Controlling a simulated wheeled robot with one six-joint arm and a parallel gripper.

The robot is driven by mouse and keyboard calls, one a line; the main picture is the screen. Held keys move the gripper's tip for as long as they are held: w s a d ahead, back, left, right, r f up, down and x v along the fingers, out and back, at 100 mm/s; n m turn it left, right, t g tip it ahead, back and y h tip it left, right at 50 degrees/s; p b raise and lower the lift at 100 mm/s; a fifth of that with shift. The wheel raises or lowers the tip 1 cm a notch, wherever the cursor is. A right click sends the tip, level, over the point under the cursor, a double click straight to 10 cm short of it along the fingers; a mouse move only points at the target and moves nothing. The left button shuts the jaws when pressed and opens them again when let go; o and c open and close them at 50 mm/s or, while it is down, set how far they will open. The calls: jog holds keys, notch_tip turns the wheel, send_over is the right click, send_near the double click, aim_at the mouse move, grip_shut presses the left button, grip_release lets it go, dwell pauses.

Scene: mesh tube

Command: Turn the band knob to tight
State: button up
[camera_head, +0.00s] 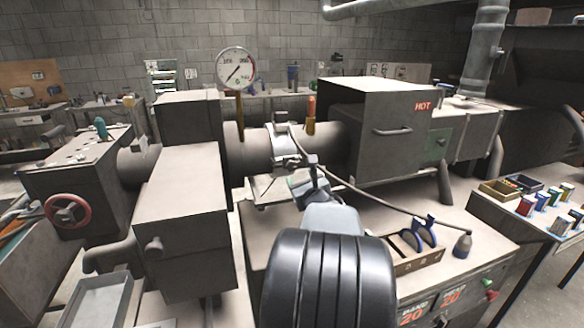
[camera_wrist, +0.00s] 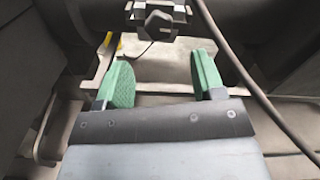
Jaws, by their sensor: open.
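A pale metal band clamp (camera_head: 287,150) sits around the horizontal tube (camera_head: 248,150) in the middle of the head view. In the wrist view, a grey block-shaped fitting (camera_wrist: 157,18) is at the top, ahead of my fingers. I cannot tell for sure which part is the band knob. In the head view my gripper (camera_head: 308,184) is just below the clamp, partly hidden by my wrist.
A dark cable (camera_head: 390,202) runs from the clamp area to the right, past my gripper. A box marked HOT (camera_head: 380,120) is right of the clamp; a grey housing (camera_head: 182,200) is left. A pressure gauge (camera_head: 236,68) stands above. A tool tray (camera_head: 418,262) is front right.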

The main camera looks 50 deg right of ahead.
aim_at(293, 168)
jog(key=p+x, duration=0.1)
jog(key=x, duration=0.7)
jog(key=shift+w+f+p, duration=0.1)
jog(key=shift+w+p, duration=0.05)
jog(key=shift+p, duration=0.15)
jog(key=shift+c, duration=0.4)
jog(key=c, duration=0.9)
jog(key=shift+o, duration=0.2)
jog(key=shift+b, duration=0.45)
